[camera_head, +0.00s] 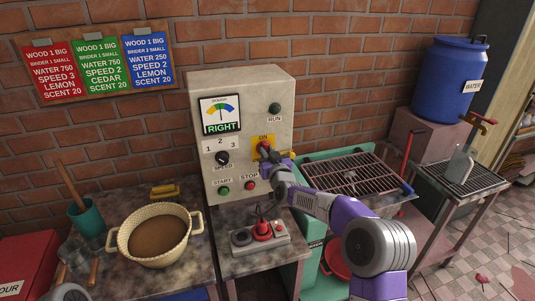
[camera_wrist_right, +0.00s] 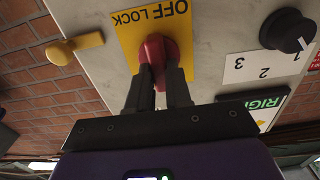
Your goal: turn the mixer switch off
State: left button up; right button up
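The mixer switch is a red knob (camera_head: 264,148) on a yellow plate marked ON at its top, on the grey control panel (camera_head: 211,85). In the right wrist view, upside down, the red knob (camera_wrist_right: 153,46) sits beside the OFF and LOCK lettering on the yellow plate (camera_wrist_right: 122,36). My right gripper (camera_wrist_right: 159,75) has its two dark fingers on either side of the knob's handle, closed on it. The fingers partly hide the handle, and its exact angle is hard to tell. In the head view my right gripper (camera_head: 272,157) covers part of the plate.
The panel also bears a RUN knob (camera_head: 274,108), a SPEED dial (camera_head: 222,158), a green START button (camera_head: 224,191), a red STOP button (camera_head: 249,185) and a gauge (camera_head: 220,113) reading RIGHT. A bowl (camera_head: 127,242) stands at left; a wire rack (camera_head: 348,171) is at right.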

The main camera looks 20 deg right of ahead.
jog(key=shift+n, duration=0.3)
grip_shut()
jog(key=shift+a+f+n+b, duration=0.1)
jog(key=shift+n+b, duration=1.65)
jog(key=shift+n, duration=1.15)
jog(key=shift+a+f+n+b, duration=0.15)
jog(key=shift+n+b, duration=1.65)
jog(key=shift+n, duration=1.1)
jog(key=shift+a+f+n+b, duration=0.1)
jog(key=shift+n+b, duration=1.65)
jog(key=shift+n, duration=1.15)
jog(key=o, duration=0.8)
grip_release()
jog(key=shift+s, duration=0.1)
jog(key=s, duration=0.7)
jog(key=shift+s+d+b, duration=0.2)
jog(key=shift+s+b, duration=0.05)
jog(key=shift+b, duration=0.15)
